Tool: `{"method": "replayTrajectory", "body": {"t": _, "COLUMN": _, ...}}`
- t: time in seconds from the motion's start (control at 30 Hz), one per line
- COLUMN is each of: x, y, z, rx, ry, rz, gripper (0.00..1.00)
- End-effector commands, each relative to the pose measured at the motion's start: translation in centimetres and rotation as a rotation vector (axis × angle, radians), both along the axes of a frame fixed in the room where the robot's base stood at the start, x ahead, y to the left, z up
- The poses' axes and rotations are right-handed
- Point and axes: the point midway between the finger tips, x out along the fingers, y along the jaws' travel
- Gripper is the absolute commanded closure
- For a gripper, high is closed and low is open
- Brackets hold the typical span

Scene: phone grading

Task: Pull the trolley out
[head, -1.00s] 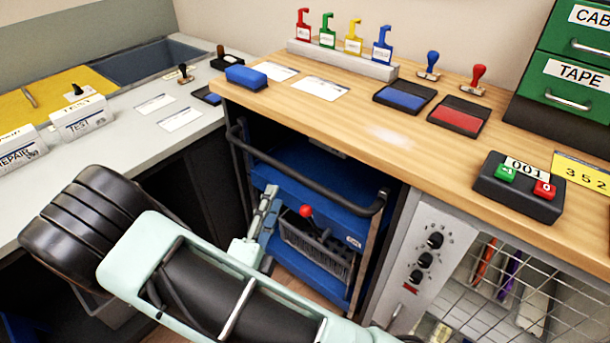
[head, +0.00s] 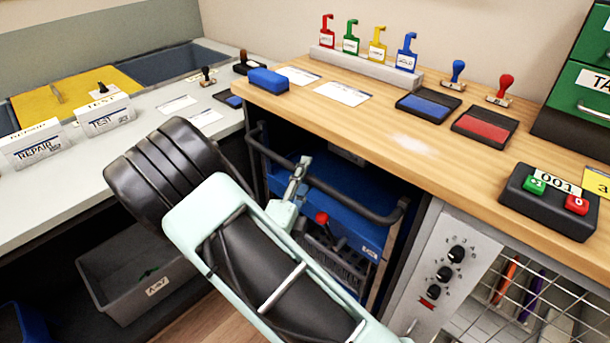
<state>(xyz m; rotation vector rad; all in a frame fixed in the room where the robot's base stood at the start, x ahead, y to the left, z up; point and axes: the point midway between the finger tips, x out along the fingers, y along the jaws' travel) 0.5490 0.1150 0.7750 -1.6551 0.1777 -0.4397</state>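The blue trolley (head: 345,200) stands under the wooden bench, in the bay left of the grey control panel. Its dark handle bar (head: 352,205) runs across its front at the top, just below the bench edge. My gripper (head: 301,165) is at the left half of this bar and overlaps it in the picture. Its fingers are small and seen from behind, so I cannot tell whether they are around the bar or only in front of it, or whether they are open. My arm hides the trolley's lower left part.
The wooden bench (head: 370,130) overhangs the trolley; stamps and ink pads stand on it. A control panel with knobs (head: 438,265) borders the bay on the right. A grey bin (head: 130,275) sits under the left counter. Some bare floor (head: 205,318) shows before the bay.

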Motion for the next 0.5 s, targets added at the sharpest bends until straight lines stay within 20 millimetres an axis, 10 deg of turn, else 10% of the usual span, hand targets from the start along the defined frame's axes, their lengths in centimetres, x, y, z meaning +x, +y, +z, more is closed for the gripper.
{"method": "replayTrajectory", "body": {"t": 0.5, "x": -0.02, "y": 0.03, "z": 0.01, "rx": 0.001, "ry": 0.0, "rz": 0.0, "gripper": 1.0}}
